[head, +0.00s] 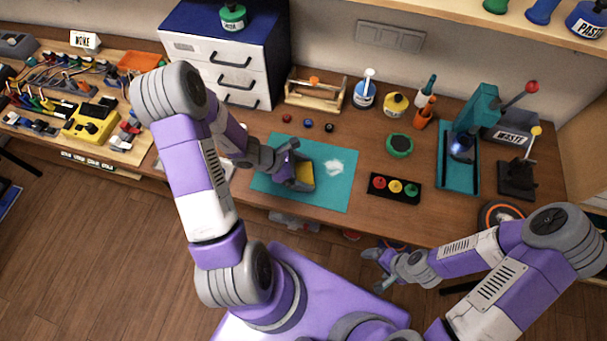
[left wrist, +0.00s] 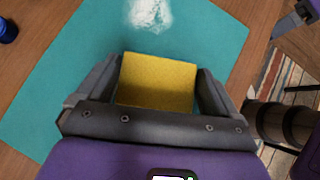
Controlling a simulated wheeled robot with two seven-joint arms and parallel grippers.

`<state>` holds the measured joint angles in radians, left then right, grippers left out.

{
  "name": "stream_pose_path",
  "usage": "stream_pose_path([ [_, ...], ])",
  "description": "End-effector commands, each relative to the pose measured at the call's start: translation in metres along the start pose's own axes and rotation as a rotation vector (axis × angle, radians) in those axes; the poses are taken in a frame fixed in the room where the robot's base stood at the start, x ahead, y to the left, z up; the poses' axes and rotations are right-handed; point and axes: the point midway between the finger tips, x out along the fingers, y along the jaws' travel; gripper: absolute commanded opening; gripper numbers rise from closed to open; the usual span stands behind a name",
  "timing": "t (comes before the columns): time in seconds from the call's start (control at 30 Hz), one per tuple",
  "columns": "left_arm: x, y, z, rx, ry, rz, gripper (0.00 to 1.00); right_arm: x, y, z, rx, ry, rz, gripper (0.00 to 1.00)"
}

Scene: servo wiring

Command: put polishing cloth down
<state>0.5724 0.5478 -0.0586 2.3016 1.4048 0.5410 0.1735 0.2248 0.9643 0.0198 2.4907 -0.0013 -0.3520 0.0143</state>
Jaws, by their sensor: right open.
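The polishing cloth (head: 306,172) is a yellow pad over the teal mat (head: 335,194). In the left wrist view the cloth (left wrist: 158,82) sits between the two fingers of my left gripper (left wrist: 158,88), with a finger against each side. My left gripper (head: 299,178) is shut on it, low over the mat's middle. I cannot tell whether the cloth touches the mat. A white powdery patch (head: 334,167) lies on the mat just right of the cloth. My right gripper (head: 380,270) is open and empty, off the table's front edge.
A black tray with coloured knobs (head: 395,188) lies right of the mat. A green round tin (head: 399,145), a teal press (head: 465,140) and several bottles stand behind and right. White drawers (head: 222,72) stand at the back left. The mat's right part is otherwise clear.

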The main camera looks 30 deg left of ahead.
Motion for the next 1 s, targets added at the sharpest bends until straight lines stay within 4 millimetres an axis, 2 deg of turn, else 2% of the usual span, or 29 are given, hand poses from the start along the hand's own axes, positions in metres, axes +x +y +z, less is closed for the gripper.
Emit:
stream_pose_path([
  [0.03, 0.0, 0.0, 0.0, 0.0, 0.0, 0.0, 0.71, 0.0, 0.0, 0.0, 0.0, 0.0, 0.0, 0.91],
  [0.1, 0.0, 0.0, 0.0, 0.0, 0.0, 0.0, 0.65, 0.0, 0.0, 0.0, 0.0, 0.0, 0.0, 0.91],
  [0.37, -0.001, 0.0, 0.001, 0.0, 0.0, 0.0, 0.65, 0.0, 0.0, 0.0, 0.0, 0.0, 0.0, 0.91],
  [0.57, -0.01, 0.0, 0.011, 0.003, -0.001, 0.001, 0.65, -0.005, -0.002, 0.0, 0.0, 0.0, 0.0, 0.91],
  [0.77, -0.039, 0.001, 0.04, 0.006, -0.001, 0.004, 0.65, -0.02, -0.007, 0.001, 0.0, 0.0, 0.0, 0.91],
  [1.0, -0.1, 0.001, 0.1, 0.008, -0.002, 0.005, 0.65, -0.052, -0.02, 0.002, 0.0, 0.0, 0.0, 0.91],
])
